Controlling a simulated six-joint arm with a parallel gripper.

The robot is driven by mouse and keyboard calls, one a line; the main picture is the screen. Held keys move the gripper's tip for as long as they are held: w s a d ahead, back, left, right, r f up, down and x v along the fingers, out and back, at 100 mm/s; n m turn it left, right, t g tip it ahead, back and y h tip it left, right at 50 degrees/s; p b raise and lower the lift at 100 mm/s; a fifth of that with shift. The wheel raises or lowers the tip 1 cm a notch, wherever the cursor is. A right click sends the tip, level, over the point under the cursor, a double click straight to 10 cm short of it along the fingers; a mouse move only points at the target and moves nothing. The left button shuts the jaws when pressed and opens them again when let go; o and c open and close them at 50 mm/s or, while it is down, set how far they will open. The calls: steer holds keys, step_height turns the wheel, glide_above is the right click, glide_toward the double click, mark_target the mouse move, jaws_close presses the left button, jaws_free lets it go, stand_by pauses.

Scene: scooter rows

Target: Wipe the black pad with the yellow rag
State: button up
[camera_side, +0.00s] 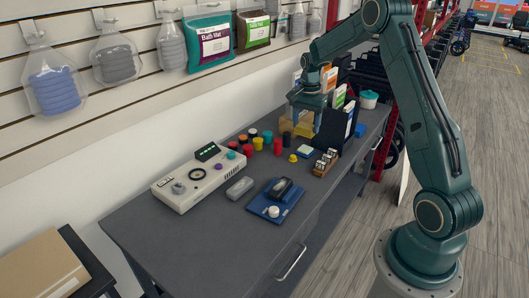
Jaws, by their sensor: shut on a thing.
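My gripper (306,108) points down at the far part of the grey bench. It is shut on the yellow rag (297,127), which shows as a small yellow block shape just under the fingers. I cannot tell whether the rag touches the bench or hangs slightly above it. I cannot make out the black pad for certain. A black item (283,186) lies on a blue board near the bench front, away from my gripper.
A beige instrument box (200,179) stands at the bench's left. Several coloured caps stand between it and my gripper. Dark upright folders (335,128) and a wooden holder (325,163) stand close to my gripper's right. The near left bench top (190,240) is clear.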

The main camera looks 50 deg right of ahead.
steer(key=shift+w+a+f, duration=0.1)
steer(key=shift+a+f, duration=0.1)
steer(key=shift+a, duration=0.25)
steer(key=w+a+f, duration=0.1)
steer(key=a+f, duration=0.3)
steer(key=a, duration=0.3)
steer(key=a+f, duration=0.3)
steer(key=a, duration=0.5)
steer(key=shift+d+f, duration=0.2)
steer(key=shift+f, duration=3.95)
steer(key=shift+w+d, duration=0.1)
steer(key=shift+d, duration=0.8)
steer(key=shift+c, duration=0.3)
steer(key=shift+d+r, duration=0.1)
steer(key=shift+d, duration=0.6)
steer(key=shift+w+d, duration=0.1)
steer(key=shift+d, duration=0.7)
steer(key=shift+w+d, duration=0.1)
steer(key=shift+d, duration=1.35)
steer(key=shift+s+a, duration=0.15)
steer(key=shift+a, duration=1.65)
steer(key=shift+s+a, duration=0.1)
steer(key=shift+a, duration=1.65)
steer(key=shift+a+r, duration=0.15)
steer(key=shift+r, duration=0.45)
steer(key=shift+a+r, duration=0.15)
steer(key=shift+r, duration=3.25)
steer(key=shift+f, duration=0.1)
